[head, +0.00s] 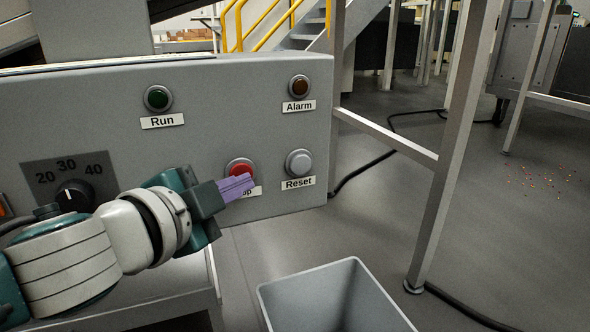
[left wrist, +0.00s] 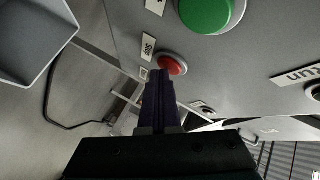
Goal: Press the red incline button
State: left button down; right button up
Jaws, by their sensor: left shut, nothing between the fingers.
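The red button (head: 241,170) is on the grey control panel (head: 215,120), above a label partly hidden by my left gripper; only "op" shows in the head view. The red button also shows in the left wrist view (left wrist: 172,64), just beyond the fingertips. My left gripper (head: 250,183) is shut and empty, its purple fingers in front of the panel at the red button's lower edge. It also shows in the left wrist view (left wrist: 160,76). I cannot tell whether the fingertips touch the button. My right gripper is not in view.
A Reset button (head: 299,162) sits right of the red one, with an Alarm lamp (head: 299,87) above. The wrist view shows a large green button (left wrist: 206,10). A grey bin (head: 310,276) stands below.

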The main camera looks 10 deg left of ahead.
pick_arm(q)
jog(key=shift+s+d, duration=0.35)
jog(key=shift+s, duration=0.25)
jog(key=shift+s+d+p, duration=0.3)
jog(key=shift+s+d, duration=0.4)
jog(key=shift+s, duration=0.35)
jog(key=shift+s+d+p, duration=0.25)
jog(key=shift+s+d, duration=0.45)
jog(key=shift+s, duration=0.35)
jog(key=shift+r, duration=0.1)
